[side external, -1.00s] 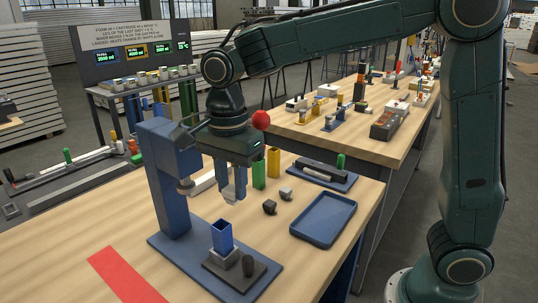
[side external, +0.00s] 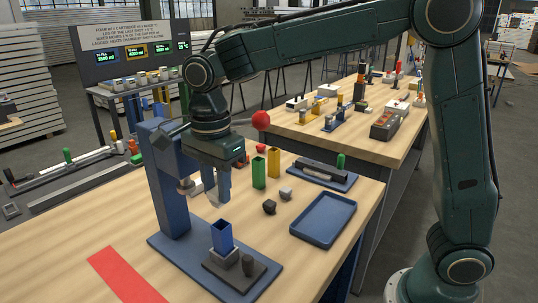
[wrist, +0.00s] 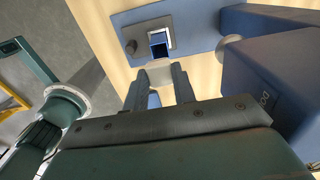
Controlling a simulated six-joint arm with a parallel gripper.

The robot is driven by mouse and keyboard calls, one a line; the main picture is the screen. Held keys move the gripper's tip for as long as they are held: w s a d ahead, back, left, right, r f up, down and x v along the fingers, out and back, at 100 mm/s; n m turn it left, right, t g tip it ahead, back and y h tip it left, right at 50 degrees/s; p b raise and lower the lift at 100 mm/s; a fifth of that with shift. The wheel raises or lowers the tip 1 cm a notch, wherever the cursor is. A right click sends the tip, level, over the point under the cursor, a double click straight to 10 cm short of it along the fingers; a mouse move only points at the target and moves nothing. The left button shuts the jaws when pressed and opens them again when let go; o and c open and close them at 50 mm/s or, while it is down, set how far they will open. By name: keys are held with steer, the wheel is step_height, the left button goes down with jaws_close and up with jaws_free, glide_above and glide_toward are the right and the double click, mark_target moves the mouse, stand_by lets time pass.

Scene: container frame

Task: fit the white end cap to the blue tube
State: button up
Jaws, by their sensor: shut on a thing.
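The blue tube (side external: 222,237) stands upright in a grey holder on the base of a blue press. In the wrist view its open end (wrist: 158,50) shows as a dark square inside a pale collar. My gripper (side external: 217,190) is above the tube, with its fingers pointing down. It is shut on a small pale piece, which appears to be the white end cap (wrist: 160,73), between the fingertips (wrist: 159,80). The cap also shows below the fingers in the side view (side external: 215,200). It is apart from the tube, with a gap between them.
The blue press column (side external: 166,180) stands close to the left of my gripper. A dark knob (side external: 247,265) is beside the tube. Right of the press are a dark cap (side external: 269,207), a grey cap (side external: 286,193), yellow (side external: 273,162) and green (side external: 258,172) tubes and a blue tray (side external: 323,238).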

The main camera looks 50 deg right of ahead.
steer(key=shift+f, duration=2.1)
steer(key=shift+f, duration=0.75)
stand_by(0.4)
steer(key=o, duration=1)
steer(key=shift+o, duration=0.4)
steer(key=o, duration=0.5)
steer(key=shift+r, duration=0.1)
steer(key=shift+r, duration=3.4)
